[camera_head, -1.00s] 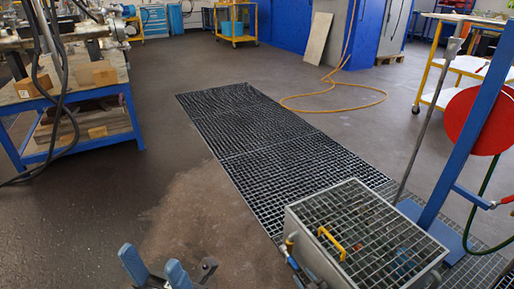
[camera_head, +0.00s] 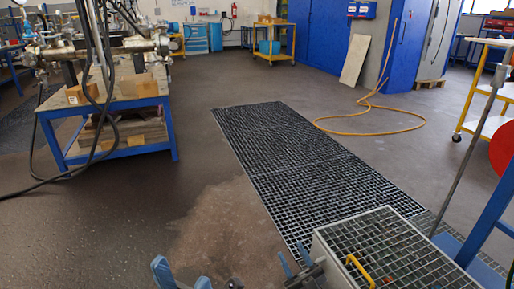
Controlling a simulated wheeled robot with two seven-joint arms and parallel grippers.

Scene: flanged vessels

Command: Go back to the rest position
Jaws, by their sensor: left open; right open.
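My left gripper (camera_head: 182,277) shows at the bottom edge, left of the middle. Its two blue fingertips are apart with nothing between them, and the rest is cut off by the frame. My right gripper (camera_head: 296,260) shows low beside the left edge of the grated metal box. Its blue fingers are apart and I see nothing held in them. Whether it touches the box I cannot tell.
The grated metal box (camera_head: 395,250) with a yellow handle (camera_head: 360,270) stands at bottom right. A blue-framed workbench (camera_head: 122,102) with pipework is at left. A floor grating (camera_head: 300,165) runs through the middle. An orange hose (camera_head: 372,133) lies beyond it. Open floor (camera_head: 110,215) lies front left.

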